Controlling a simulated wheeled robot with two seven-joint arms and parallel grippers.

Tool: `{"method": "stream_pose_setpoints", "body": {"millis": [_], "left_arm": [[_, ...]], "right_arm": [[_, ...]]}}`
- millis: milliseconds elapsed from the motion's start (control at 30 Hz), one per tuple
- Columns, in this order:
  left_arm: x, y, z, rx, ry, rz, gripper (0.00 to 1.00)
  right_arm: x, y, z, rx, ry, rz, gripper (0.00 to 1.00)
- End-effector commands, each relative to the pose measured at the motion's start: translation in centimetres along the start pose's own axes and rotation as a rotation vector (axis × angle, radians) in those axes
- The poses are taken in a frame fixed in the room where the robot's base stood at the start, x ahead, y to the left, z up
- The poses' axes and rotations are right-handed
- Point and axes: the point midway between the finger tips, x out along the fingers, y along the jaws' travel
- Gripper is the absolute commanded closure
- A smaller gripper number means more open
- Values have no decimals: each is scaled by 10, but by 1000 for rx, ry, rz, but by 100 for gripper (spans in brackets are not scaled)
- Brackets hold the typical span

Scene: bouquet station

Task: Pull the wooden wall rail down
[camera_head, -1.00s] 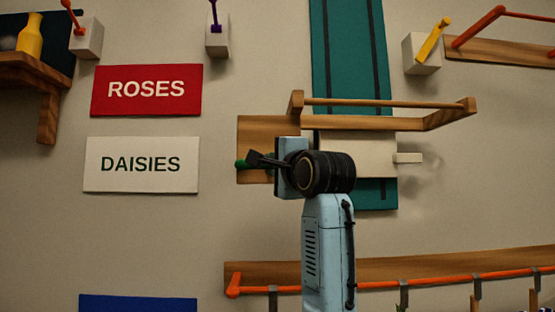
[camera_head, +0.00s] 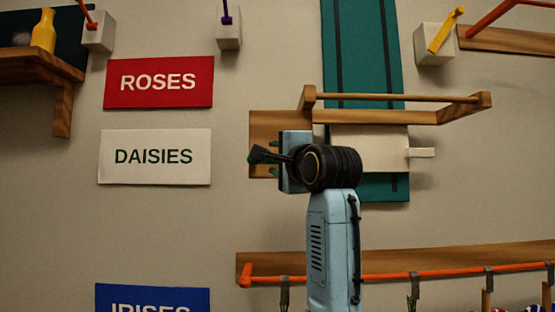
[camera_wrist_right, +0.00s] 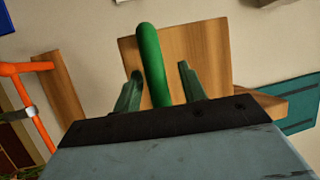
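A wooden wall rail (camera_head: 395,98) with a thin rod between two brackets is mounted high on the wall, across a teal strip. A wooden backing board (camera_head: 268,125) is at its left end. My right gripper (camera_head: 262,155) is in front of this board, fingers pointing left. In the right wrist view, a thick green handle (camera_wrist_right: 152,65) stands between the open fingers (camera_wrist_right: 160,88), with the wooden board (camera_wrist_right: 200,55) behind it. A gap shows between the handle and the right finger; contact on the left is unclear. The left gripper is not in view.
A white block (camera_head: 370,150) with a peg is below the rail. An orange rail (camera_head: 385,276) with grey clips runs along the bottom right. A red ROSES sign (camera_head: 160,102) and white DAISIES sign (camera_head: 150,178) hang left. A wooden shelf (camera_head: 40,66) is upper left.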

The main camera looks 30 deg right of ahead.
Motion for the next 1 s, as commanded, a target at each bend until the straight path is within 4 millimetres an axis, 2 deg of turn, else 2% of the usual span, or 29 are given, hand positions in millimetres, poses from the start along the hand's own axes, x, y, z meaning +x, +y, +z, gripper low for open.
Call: {"method": "stream_pose_setpoints", "body": {"millis": [267,367,700,833,1000], "left_arm": [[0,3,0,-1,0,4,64],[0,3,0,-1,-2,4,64],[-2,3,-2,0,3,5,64],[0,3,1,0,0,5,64],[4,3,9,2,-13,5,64]], "right_arm": [[-10,-1,0,0,1,-2,59],[-24,0,1,1,0,-3,59],[-96,-1,-1,3,0,-4,59],[-116,0,-1,2,-1,-4,59],[-131,0,-2,3,0,-1,59]]}}
